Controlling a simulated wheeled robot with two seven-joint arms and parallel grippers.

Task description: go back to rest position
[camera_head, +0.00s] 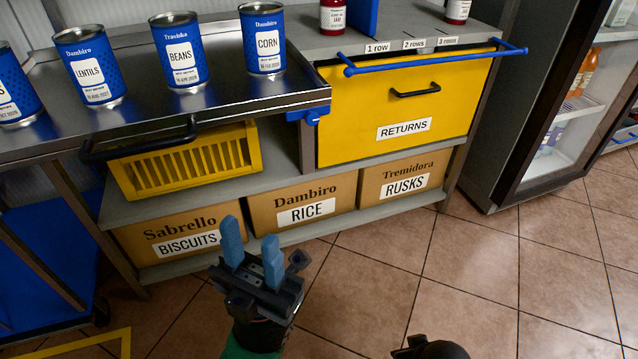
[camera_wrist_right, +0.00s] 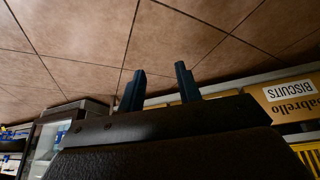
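My left gripper (camera_head: 253,262) is in the lower middle of the head view, in front of the shelf unit. Its two blue fingers stand apart with nothing between them. My right gripper (camera_wrist_right: 160,90) shows in the right wrist view with two dark fingers spread apart and nothing between them. In the head view only a dark part of my right arm shows at the bottom edge. Neither gripper touches any goods.
Blue cans, including a corn can (camera_head: 263,40), stand on the metal tray (camera_head: 215,108). Below are a yellow crate (camera_head: 185,160), a yellow returns drawer (camera_head: 400,105) and cardboard boxes, one labelled rice (camera_head: 302,203). A fridge (camera_head: 540,100) stands right. Tiled floor (camera_head: 500,270) is clear at right.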

